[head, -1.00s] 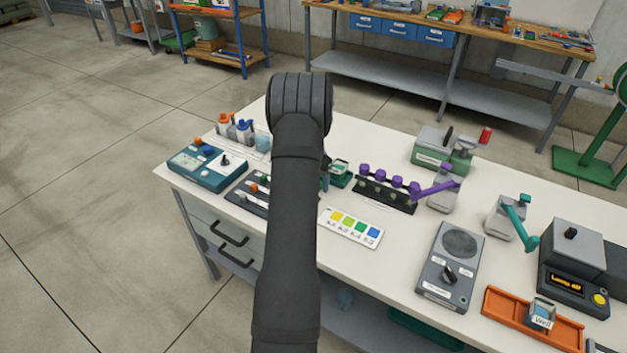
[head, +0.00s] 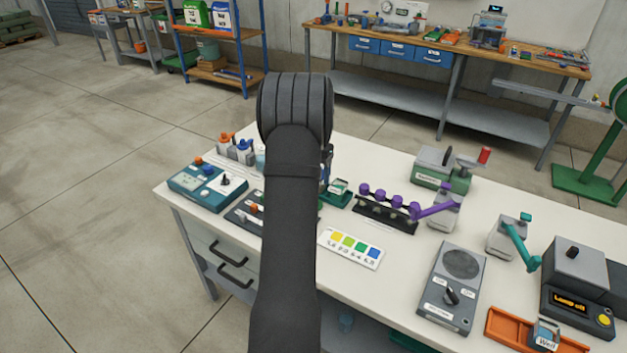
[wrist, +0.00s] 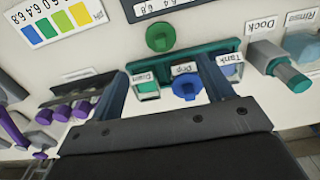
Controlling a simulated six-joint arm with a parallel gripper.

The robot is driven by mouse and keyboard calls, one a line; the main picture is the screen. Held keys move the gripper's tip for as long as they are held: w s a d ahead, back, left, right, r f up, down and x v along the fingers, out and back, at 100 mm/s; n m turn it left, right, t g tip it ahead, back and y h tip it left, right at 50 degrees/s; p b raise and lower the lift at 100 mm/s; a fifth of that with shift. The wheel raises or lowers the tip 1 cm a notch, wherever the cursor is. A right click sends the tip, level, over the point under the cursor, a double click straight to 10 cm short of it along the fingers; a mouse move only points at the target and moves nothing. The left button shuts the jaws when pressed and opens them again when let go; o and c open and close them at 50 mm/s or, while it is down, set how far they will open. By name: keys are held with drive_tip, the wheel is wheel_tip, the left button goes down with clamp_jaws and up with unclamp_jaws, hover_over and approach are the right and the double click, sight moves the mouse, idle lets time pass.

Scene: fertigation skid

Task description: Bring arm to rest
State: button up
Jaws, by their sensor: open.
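My arm (head: 292,215) rises through the middle of the head view and bends over the bench. It hides most of my gripper there. In the wrist view my gripper (wrist: 163,68) is open, with its two dark fingers apart and nothing held between them. Beyond the fingers lies a teal rack (wrist: 222,47) with labels that read Drain, Drip and Tank. A green piece (wrist: 148,88) is at Drain and a blue round piece (wrist: 186,88) is at Drip. I cannot tell how far the fingers are from the rack.
The white bench (head: 400,250) holds a purple-capped rack (head: 388,210), a color card (head: 351,248), a grey stirrer-like device (head: 450,285), a teal-handled device (head: 512,240), an orange tray (head: 505,328) and a lamp unit (head: 578,290). A teal meter box (head: 207,183) stands at left.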

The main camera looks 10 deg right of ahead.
idle(0.4)
wheel_tip(320, 180, down, 12)
drive_tip(key=shift+r, duration=2.05)
drive_tip(key=shift+f, duration=0.1)
